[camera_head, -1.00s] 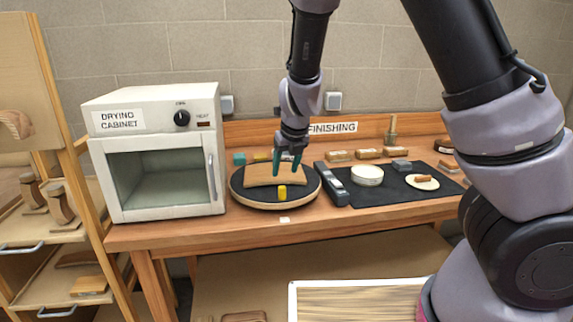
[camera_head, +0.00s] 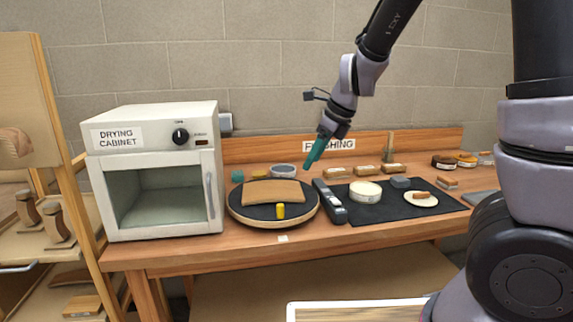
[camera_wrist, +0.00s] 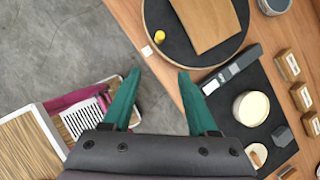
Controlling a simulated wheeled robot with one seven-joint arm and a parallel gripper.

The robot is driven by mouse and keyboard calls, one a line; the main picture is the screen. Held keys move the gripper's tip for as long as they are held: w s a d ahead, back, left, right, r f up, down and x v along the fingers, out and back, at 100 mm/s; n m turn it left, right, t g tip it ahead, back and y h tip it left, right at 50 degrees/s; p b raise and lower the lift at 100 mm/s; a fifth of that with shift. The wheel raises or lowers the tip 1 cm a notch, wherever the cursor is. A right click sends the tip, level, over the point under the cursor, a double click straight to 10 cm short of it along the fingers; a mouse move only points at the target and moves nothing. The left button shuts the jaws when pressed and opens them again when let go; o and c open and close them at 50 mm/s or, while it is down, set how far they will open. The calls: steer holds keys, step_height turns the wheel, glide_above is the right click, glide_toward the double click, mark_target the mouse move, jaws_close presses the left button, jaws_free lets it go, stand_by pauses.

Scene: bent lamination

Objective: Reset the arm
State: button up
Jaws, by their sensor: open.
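My gripper (camera_head: 316,155) has teal fingers and is raised above the bench, to the right of the round turntable. In the wrist view, my gripper (camera_wrist: 157,76) shows its two fingers spread apart with nothing between them. A bent wooden panel (camera_head: 275,191) lies on the dark top of the turntable (camera_head: 240,211). A small yellow cylinder (camera_head: 280,211) stands in front of the panel on the turntable. The panel (camera_wrist: 208,22) and the yellow cylinder (camera_wrist: 159,37) also show in the wrist view, apart from the fingers.
A white drying cabinet (camera_head: 150,131) stands at the bench's left. A dark grey tool (camera_head: 330,202) and a black mat (camera_head: 375,212) with a round white container (camera_head: 365,191) lie right of the turntable. Wooden blocks (camera_head: 367,171) line the back. Above the bench is free room.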

steer(key=s+d+r+n+t+h, duration=0.2)
steer(key=s+d+r+n+t, duration=0.2)
steer(key=s+d+r+n, duration=1.1)
steer(key=d+n, duration=0.2)
steer(key=n, duration=0.2)
steer(key=shift+s+d+r+n, duration=0.3)
steer(key=shift+s+d+r, duration=0.05)
steer(key=shift+r, duration=0.05)
